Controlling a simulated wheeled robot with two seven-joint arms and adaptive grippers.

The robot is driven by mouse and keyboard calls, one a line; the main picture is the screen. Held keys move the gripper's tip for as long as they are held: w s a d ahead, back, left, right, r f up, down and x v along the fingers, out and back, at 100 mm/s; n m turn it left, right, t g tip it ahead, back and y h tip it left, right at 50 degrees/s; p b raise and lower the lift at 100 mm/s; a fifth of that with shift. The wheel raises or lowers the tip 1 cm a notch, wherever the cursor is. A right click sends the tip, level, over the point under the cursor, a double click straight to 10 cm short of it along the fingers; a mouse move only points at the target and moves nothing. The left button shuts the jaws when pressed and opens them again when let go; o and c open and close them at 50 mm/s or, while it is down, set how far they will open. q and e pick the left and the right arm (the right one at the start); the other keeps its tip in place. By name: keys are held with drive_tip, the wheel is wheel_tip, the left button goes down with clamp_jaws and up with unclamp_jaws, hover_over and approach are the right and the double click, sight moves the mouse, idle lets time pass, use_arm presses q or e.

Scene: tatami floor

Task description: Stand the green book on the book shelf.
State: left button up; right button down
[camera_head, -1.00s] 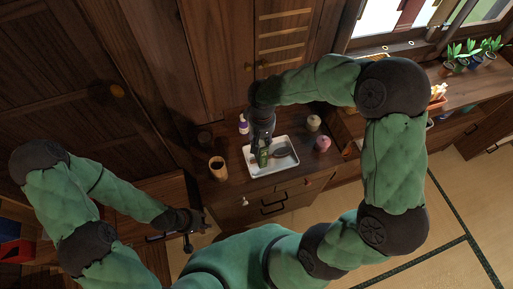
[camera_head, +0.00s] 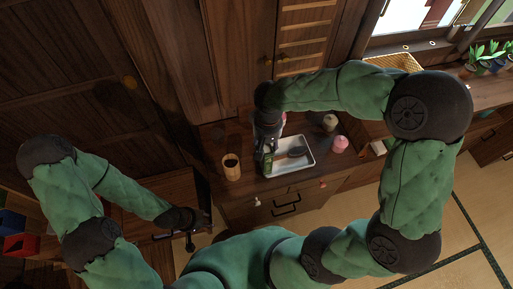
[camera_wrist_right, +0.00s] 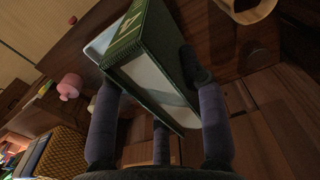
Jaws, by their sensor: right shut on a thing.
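The green book (camera_head: 267,161) is held by my right gripper (camera_head: 268,143) at the left edge of a white tray on the wooden cabinet. In the right wrist view the fingers (camera_wrist_right: 158,120) close on the green book (camera_wrist_right: 148,35), whose green cover and pale page edges face the camera. The gripper hides part of the book in the head view. My left gripper (camera_head: 196,226) hangs low by the cabinet's left front, away from the book; its fingers are too small to tell. I cannot make out the book shelf for certain.
The white tray (camera_head: 308,164) holds a dark, round-ended item (camera_head: 291,153). A wooden cup (camera_head: 231,167) stands left of it; a pink jar (camera_head: 340,144) and a pale jar (camera_head: 330,122) stand right. Red (camera_head: 20,244) and blue (camera_head: 12,222) boxes are at far left.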

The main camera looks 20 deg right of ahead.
drive_tip(key=w+f, duration=0.1)
drive_tip(key=f, duration=0.1)
drive_tip(key=w+a+f+b, duration=0.1)
drive_tip(key=w+f, duration=0.1)
drive_tip(key=w+a+f+b, duration=0.1)
drive_tip(key=w+f, duration=0.1)
drive_tip(key=shift+w, duration=0.1)
drive_tip(key=f, duration=0.2)
drive_tip(key=f+b, duration=0.1)
drive_tip(key=shift+w+f, duration=0.2)
drive_tip(key=shift+w, duration=0.05)
drive_tip(key=shift+f, duration=0.2)
drive_tip(key=c, duration=0.7)
unclamp_jaws()
drive_tip(key=shift+r, duration=0.15)
